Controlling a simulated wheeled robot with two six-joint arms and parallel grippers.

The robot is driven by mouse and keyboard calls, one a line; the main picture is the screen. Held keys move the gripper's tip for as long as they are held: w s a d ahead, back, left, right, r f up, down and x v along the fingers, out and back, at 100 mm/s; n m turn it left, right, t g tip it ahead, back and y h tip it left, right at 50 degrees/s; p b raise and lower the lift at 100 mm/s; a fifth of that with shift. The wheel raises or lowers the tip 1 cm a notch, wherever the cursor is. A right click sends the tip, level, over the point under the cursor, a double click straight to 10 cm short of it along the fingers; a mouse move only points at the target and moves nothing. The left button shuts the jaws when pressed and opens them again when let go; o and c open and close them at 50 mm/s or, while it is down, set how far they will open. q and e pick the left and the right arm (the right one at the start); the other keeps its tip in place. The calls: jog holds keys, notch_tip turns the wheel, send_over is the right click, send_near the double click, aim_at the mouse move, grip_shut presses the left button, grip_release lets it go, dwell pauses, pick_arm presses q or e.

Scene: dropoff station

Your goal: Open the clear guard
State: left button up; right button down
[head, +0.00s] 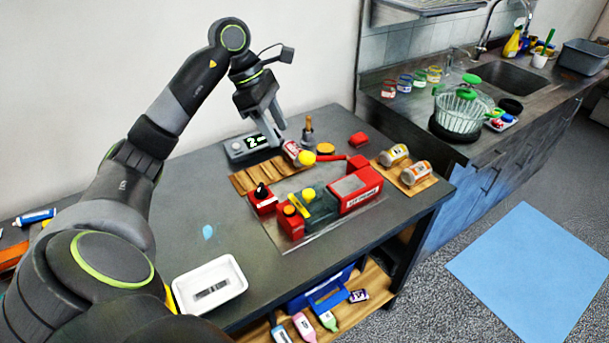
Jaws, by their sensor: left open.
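The red and dark green machine (335,202) stands on the dark table, with yellow knobs and a red block on its right. I cannot clearly make out the clear guard; a faint see-through sheet edge shows around the machine's base. My left gripper (279,138) is open above the table, behind the machine, fingers pointing down. A red-and-white can (292,150) with a yellow end lies tilted just by its fingertips; I cannot tell whether they touch. My right gripper is not in view.
A wooden slatted rack (262,176) and a grey digital display (248,147) are behind the machine. Two cans lie on a wooden board (427,187) at right. A white tray (236,284) is at the front left. A red button box (262,202) stands left of the machine.

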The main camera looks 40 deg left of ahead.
pick_arm(q)
jog(key=p, duration=0.2)
send_near(308, 192)
jog(key=p+x, duration=0.2)
jog(key=x, duration=0.5)
jog(key=shift+d+f, duration=0.15)
jog(key=shift+w+d+f, duration=0.1)
jog(key=shift+w+f, duration=0.05)
jog(key=shift+f, duration=0.3)
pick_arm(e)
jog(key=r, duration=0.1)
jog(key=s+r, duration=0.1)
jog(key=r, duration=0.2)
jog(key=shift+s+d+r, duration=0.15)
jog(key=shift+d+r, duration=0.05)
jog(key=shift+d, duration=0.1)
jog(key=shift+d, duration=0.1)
pick_arm(q)
jog(key=shift+c, duration=1.3)
grip_shut()
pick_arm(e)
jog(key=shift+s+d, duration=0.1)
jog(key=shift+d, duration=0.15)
